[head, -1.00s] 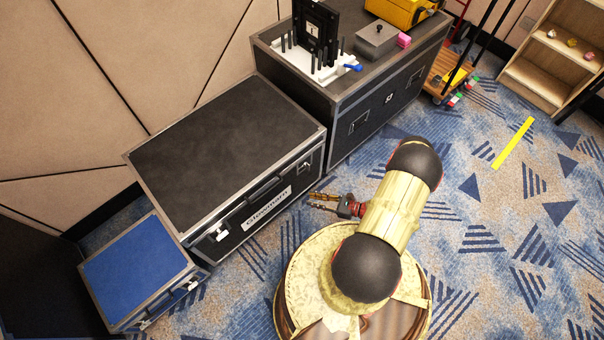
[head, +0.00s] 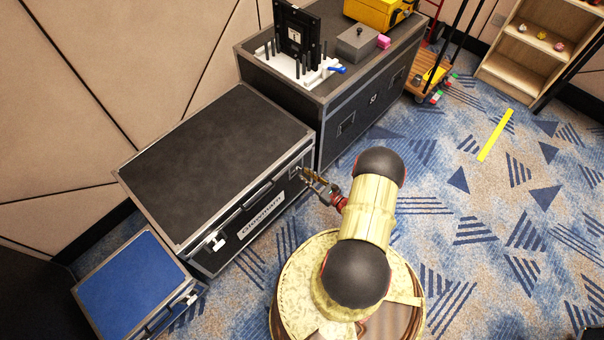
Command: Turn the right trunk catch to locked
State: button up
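The black trunk (head: 212,160) with silver edges stands left of centre, its lid down. Its front carries a handle (head: 257,194), a white name label (head: 262,215) and a pale left catch (head: 216,242). The right catch (head: 296,172) is near the front's right end; it is small and partly covered by my gripper, so its setting cannot be read. My gripper (head: 308,178) has its fingers apart, with the tips at or very near the right catch. I cannot tell whether they touch it, and nothing shows held between them.
A blue case (head: 130,278) stands left of the trunk. A taller black case (head: 345,115) stands close behind its right end, bearing a white rack (head: 310,72), a grey box (head: 357,42) and a yellow case (head: 375,10). Patterned carpet (head: 470,230) is open to the right.

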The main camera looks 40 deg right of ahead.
aim_at(299, 170)
jog(key=shift+w+a, duration=0.1)
jog(key=shift+w, duration=1.2)
jog(key=shift+c, duration=0.8)
jog(key=c, duration=0.4)
grip_shut()
